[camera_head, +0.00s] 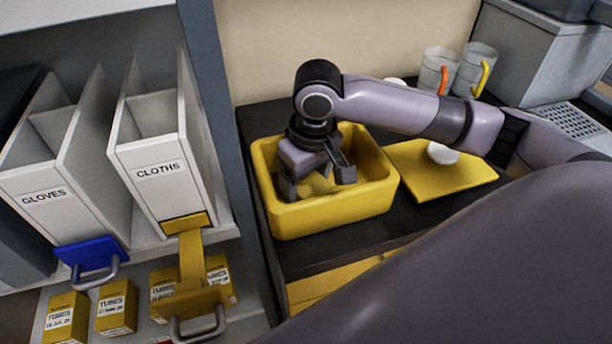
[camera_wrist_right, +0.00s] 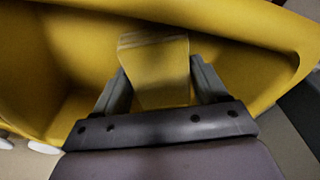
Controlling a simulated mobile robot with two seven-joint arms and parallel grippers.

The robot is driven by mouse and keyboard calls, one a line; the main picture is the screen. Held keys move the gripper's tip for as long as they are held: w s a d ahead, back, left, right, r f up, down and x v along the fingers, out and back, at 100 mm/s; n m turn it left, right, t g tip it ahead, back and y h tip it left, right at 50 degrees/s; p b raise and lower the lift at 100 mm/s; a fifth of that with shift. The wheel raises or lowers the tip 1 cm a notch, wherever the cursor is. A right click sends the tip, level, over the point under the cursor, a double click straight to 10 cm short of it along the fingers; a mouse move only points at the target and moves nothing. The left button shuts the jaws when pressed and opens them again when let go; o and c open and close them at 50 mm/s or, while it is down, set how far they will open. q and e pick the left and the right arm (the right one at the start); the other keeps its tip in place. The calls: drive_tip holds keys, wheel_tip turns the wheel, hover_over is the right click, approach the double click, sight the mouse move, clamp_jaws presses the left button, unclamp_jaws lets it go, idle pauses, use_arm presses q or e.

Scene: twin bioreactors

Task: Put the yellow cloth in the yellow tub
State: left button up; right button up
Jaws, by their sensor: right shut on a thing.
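The yellow tub (camera_head: 330,216) stands on the dark worktop, and its inner wall fills much of the right wrist view (camera_wrist_right: 250,28). My right gripper (camera_head: 318,186) reaches down inside the tub, below its rim. It is shut on the yellow cloth (camera_wrist_right: 158,72), which shows between the two fingers in the right wrist view. In the head view part of the cloth (camera_head: 320,184) shows beneath the gripper, inside the tub. I cannot tell whether the cloth touches the tub's floor. My left gripper is not in view.
A flat yellow mat (camera_head: 455,178) with a white round object (camera_head: 442,153) lies right of the tub. Two clear mugs (camera_head: 437,72) stand behind. Left are white bins labelled GLOVES (camera_head: 45,196) and CLOTHS (camera_head: 158,170), above several yellow TUBES boxes (camera_head: 117,307).

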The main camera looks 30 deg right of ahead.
sight(312, 186)
drive_tip(key=o, duration=0.7)
drive_tip(key=shift+o, duration=0.2)
drive_tip(key=shift+r, duration=0.1)
wheel_tip(312, 186, up, 12)
drive_tip(key=s+p, duration=0.1)
drive_tip(key=shift+s, duration=0.25)
drive_tip(key=shift+d, duration=0.1)
